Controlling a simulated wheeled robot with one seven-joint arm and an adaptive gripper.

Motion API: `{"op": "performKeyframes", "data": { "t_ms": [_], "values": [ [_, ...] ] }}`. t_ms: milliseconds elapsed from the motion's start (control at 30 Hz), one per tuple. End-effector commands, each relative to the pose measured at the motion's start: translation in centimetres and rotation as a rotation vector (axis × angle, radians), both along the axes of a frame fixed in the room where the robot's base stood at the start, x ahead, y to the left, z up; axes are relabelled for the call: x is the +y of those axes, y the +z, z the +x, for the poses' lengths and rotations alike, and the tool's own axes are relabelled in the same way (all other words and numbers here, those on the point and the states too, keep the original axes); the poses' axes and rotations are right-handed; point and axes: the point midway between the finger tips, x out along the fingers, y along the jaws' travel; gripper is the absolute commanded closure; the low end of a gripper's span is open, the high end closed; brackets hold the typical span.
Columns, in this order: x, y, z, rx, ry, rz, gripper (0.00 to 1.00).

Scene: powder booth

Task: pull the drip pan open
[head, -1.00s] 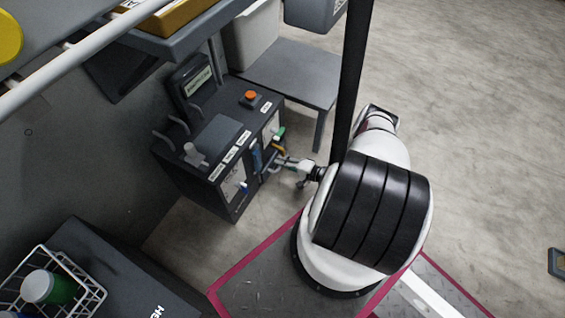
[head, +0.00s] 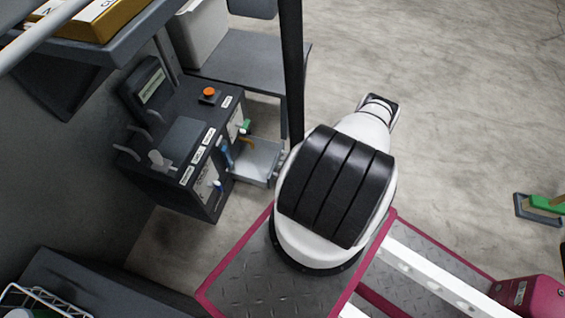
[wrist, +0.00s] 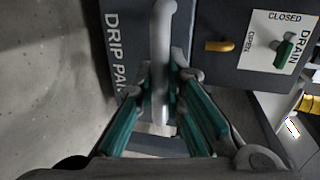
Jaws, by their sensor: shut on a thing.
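The drip pan (head: 256,160) shows in the head view as a light grey drawer sticking out of the dark cabinet (head: 185,125), with its hollow inside visible. In the wrist view its dark front (wrist: 130,20) carries the lettering "DRIP PA", partly covered. A grey bar handle (wrist: 162,45) stands on this front. My gripper (wrist: 162,88), with green-padded fingers, is shut on the handle, one finger on each side of it. In the head view my white and black arm hides the gripper.
A green drain handle (wrist: 285,50) and a yellow lever (wrist: 218,46) sit on the cabinet face right of the pan front. A grey table (head: 250,60) stands behind the cabinet. A grey tray with a green item (head: 548,203) lies at far right. The floor between is clear.

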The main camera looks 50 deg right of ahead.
Motion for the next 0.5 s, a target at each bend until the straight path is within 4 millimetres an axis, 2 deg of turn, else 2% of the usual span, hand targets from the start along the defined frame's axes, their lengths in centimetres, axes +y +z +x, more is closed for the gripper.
{"op": "performKeyframes", "data": {
  "t_ms": [67,100,133,500],
  "values": [
    [-0.13,-0.07,0.02,0.002,-0.003,-0.003,1.00],
    [-0.13,-0.07,0.03,0.002,-0.003,-0.003,0.83],
    [-0.13,-0.06,0.03,0.002,-0.003,-0.003,0.80],
    [-0.24,0.06,-0.36,0.002,-0.002,-0.001,0.80]
  ]
}}
